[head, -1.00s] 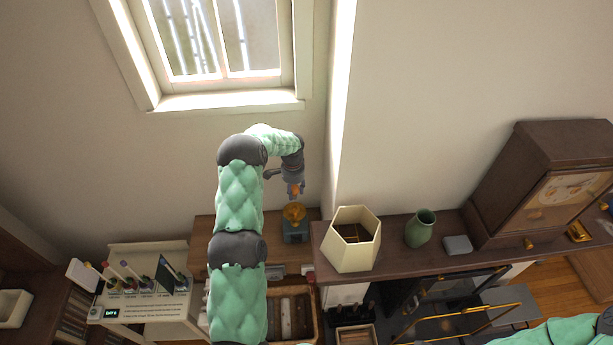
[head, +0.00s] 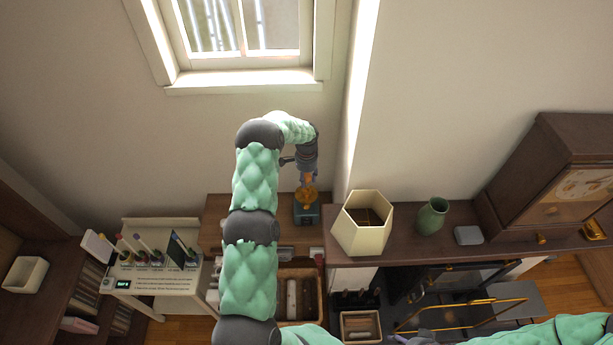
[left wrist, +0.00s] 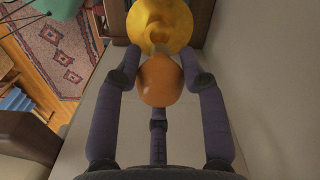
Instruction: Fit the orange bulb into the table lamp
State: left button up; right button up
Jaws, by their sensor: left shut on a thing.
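My left gripper (head: 307,181) is shut on the orange bulb (left wrist: 160,82), which sits between its fingers in the left wrist view. The table lamp has a gold top (head: 306,195) on a blue-grey base (head: 306,215), and stands on the wooden cabinet by the wall. The gripper points down right above the lamp. In the left wrist view the lamp's gold part (left wrist: 158,22) lies just beyond the bulb. I cannot tell whether they touch. A grey part, seemingly my right gripper (head: 412,338), shows at the bottom edge; its fingers are unclear.
A cream hexagonal shade (head: 362,228), a green vase (head: 432,216) and a brown clock (head: 550,185) stand on the mantel (head: 400,246) to the right. A white stand with tools (head: 155,278) is at the left. The wall is close behind the lamp.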

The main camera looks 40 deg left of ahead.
aim_at(306, 186)
pick_arm(q)
jog(key=shift+f, duration=1.2)
jog(key=shift+b, duration=0.3)
jog(key=shift+f+b, duration=0.15)
jog(key=shift+b, duration=0.35)
jog(key=shift+f+b, duration=0.1)
jog(key=shift+b, duration=0.35)
jog(key=shift+f+b, duration=1.1)
jog(key=shift+f, duration=0.2)
